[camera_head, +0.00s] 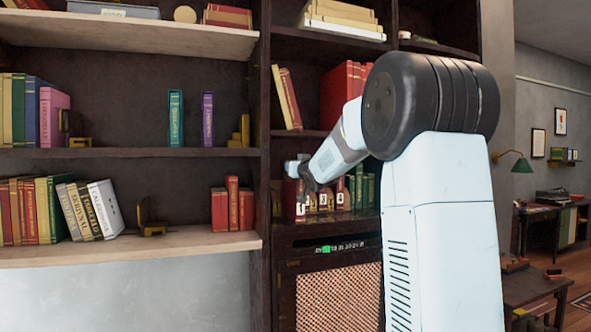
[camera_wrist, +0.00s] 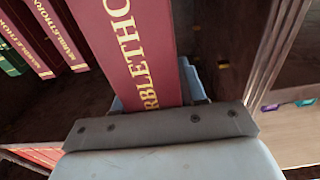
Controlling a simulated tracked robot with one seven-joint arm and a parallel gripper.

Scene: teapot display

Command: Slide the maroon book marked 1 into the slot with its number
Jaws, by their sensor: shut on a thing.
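My gripper (camera_head: 300,172) is at the lower shelf of the dark bookcase, with its fingers shut on a maroon book (camera_wrist: 130,45) with gold lettering. In the wrist view the book stands out from between the blue fingers (camera_wrist: 155,95). In the head view the maroon book (camera_head: 299,202) is upright below the gripper at the left end of a row, with a small pale mark low on its spine. Neighbouring marked books (camera_head: 324,200) stand to its right. The slot around the book is hidden from view.
A label strip (camera_head: 345,247) with a green light runs under the shelf. Green books (camera_head: 364,190) stand at the row's right. The bookcase's upright (camera_head: 261,150) is close on the left. In the wrist view other maroon books (camera_wrist: 52,32) are at the left.

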